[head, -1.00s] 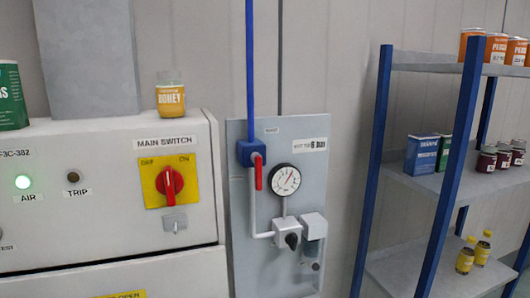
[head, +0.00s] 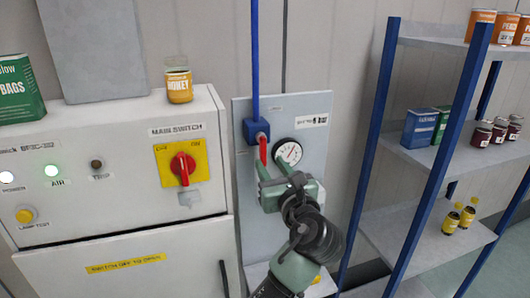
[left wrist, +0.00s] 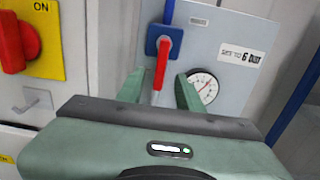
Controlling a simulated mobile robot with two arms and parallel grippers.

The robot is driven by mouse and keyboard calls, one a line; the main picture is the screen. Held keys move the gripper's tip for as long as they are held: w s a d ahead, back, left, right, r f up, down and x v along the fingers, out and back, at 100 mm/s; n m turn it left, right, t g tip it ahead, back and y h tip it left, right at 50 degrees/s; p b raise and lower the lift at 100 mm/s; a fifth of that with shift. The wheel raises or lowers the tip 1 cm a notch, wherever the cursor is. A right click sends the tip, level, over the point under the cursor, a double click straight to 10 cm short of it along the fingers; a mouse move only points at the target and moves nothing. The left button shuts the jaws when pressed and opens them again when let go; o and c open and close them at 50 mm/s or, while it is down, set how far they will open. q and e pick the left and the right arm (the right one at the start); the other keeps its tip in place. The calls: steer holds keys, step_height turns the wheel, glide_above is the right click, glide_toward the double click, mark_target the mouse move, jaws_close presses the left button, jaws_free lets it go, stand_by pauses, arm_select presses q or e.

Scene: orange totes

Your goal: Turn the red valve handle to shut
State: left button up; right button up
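The red valve handle (head: 263,148) hangs down from a blue valve block (head: 251,130) on a grey wall panel, below a vertical blue pipe. The handle also shows in the left wrist view (left wrist: 162,62), pointing down along the pipe. My left gripper (head: 272,164) is in front of the panel, just below the handle in the head view. In the left wrist view its two fingers (left wrist: 160,88) are apart, one at each side of the handle's lower end. I cannot tell whether they touch it. My right gripper is not in view.
A round gauge (head: 288,152) sits close to the right of the handle. A control cabinet (head: 130,190) with a red-and-yellow main switch (head: 182,164) stands to the left. A blue-framed shelf (head: 425,160) with cans, boxes and bottles stands to the right.

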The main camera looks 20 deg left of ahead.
mark_target(264, 156)
arm_select(q)
steer(key=p+x, duration=0.1)
steer(key=x, duration=0.4)
steer(key=shift+w+a+f+p, duration=0.1)
steer(key=shift+w+p, duration=0.05)
steer(key=shift+p, duration=0.15)
jaws_close()
stand_by(1.1)
